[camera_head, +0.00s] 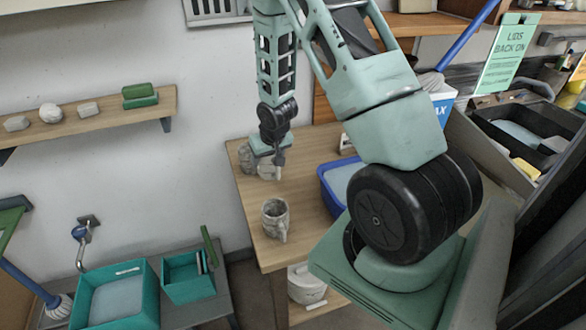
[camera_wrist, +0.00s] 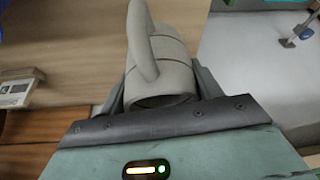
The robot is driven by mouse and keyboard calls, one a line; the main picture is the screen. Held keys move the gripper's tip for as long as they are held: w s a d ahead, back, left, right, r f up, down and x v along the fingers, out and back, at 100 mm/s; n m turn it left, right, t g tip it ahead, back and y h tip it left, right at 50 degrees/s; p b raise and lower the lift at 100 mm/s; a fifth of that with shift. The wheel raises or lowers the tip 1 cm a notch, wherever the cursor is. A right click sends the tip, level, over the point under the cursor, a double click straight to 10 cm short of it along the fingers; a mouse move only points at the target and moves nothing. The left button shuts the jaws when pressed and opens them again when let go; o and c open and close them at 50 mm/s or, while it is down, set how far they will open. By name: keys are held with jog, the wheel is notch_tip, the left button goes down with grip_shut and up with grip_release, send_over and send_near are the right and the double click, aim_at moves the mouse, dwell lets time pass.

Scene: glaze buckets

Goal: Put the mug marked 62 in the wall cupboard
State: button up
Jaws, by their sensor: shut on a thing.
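My gripper (camera_head: 272,152) is over the back left part of the wooden table. In the wrist view, its jaws hold a grey mug (camera_wrist: 176,72), with its handle toward the camera and its dark mouth facing the gripper. No number on this mug can be read. In the head view the held mug is small and partly hidden by the gripper. A grey mug-like piece (camera_head: 246,158) shows beside the gripper. Another grey mug (camera_head: 273,217) stands upright near the table's front left, its handle to the right. I cannot make out the wall cupboard for certain.
The wooden table (camera_head: 257,240) has a blue tub (camera_head: 330,190) to the right. A wall shelf (camera_head: 100,118) at left bears stones and green blocks. Teal bins (camera_head: 115,300) stand low at left. A grey vessel (camera_head: 305,285) sits under the table. Black trays (camera_head: 520,130) are at right.

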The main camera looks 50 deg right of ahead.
jog(key=s+d+r+m+p, duration=0.2)
jog(key=s+d+r, duration=0.1)
jog(key=d, duration=0.5)
jog(key=shift+h, duration=0.3)
jog(key=shift+w+a+f+p, duration=0.1)
jog(key=shift+f+p, duration=0.85)
jog(key=shift+f, duration=1.6)
jog(key=shift+w+a+f+p, duration=0.1)
jog(key=shift+f+p, duration=0.85)
jog(key=shift+f, duration=1.55)
jog(key=shift+f, duration=0.15)
jog(key=o, duration=1.2)
